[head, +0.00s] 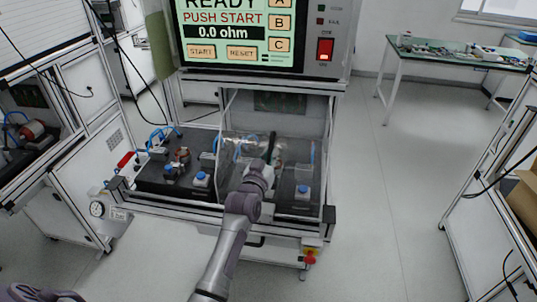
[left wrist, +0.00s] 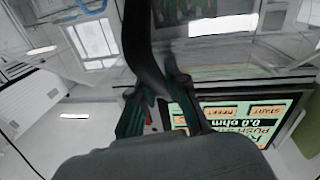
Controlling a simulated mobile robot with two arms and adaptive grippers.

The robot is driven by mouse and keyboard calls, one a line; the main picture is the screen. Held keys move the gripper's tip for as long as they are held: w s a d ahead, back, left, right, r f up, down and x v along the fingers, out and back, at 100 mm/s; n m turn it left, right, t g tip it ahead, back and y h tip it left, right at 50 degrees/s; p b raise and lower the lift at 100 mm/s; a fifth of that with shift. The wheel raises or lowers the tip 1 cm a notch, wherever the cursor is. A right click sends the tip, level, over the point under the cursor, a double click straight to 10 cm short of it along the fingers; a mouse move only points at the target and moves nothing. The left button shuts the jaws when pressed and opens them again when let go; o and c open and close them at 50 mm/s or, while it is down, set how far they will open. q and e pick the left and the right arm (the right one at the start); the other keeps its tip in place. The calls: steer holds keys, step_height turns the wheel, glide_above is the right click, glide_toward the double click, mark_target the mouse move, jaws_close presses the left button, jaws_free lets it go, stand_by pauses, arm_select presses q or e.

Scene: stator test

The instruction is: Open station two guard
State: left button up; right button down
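The station two guard (head: 232,180) is a clear panel over the right-hand bay of the test bench. It stands lowered across the front, with the fixture visible through it. My left gripper (head: 267,166) is at the guard's front, near its middle. In the left wrist view, a dark curved bar (left wrist: 143,45), which looks like the guard handle, runs between the two fingers of my left gripper (left wrist: 156,88). The fingers close in on both sides of it; the exact contact is partly hidden. My right gripper is not in view.
The left bay (head: 150,180) is uncovered and holds a fixture with blue-topped parts. A tester (head: 262,35) above reads READY, PUSH START, 0.0 ohm. A red knob (head: 309,257) is at the bench's lower right. Floor to the right is clear.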

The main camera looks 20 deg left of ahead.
arm_select(q)
steer(key=o, duration=0.4)
steer(key=shift+w+d, duration=0.1)
steer(key=shift+d, duration=0.25)
steer(key=shift+o, duration=0.2)
steer(key=shift+s+a, duration=0.1)
steer(key=shift+s, duration=0.15)
steer(key=s+d, duration=0.1)
steer(key=s, duration=1)
steer(key=shift+s, duration=0.25)
steer(key=shift+d, duration=0.1)
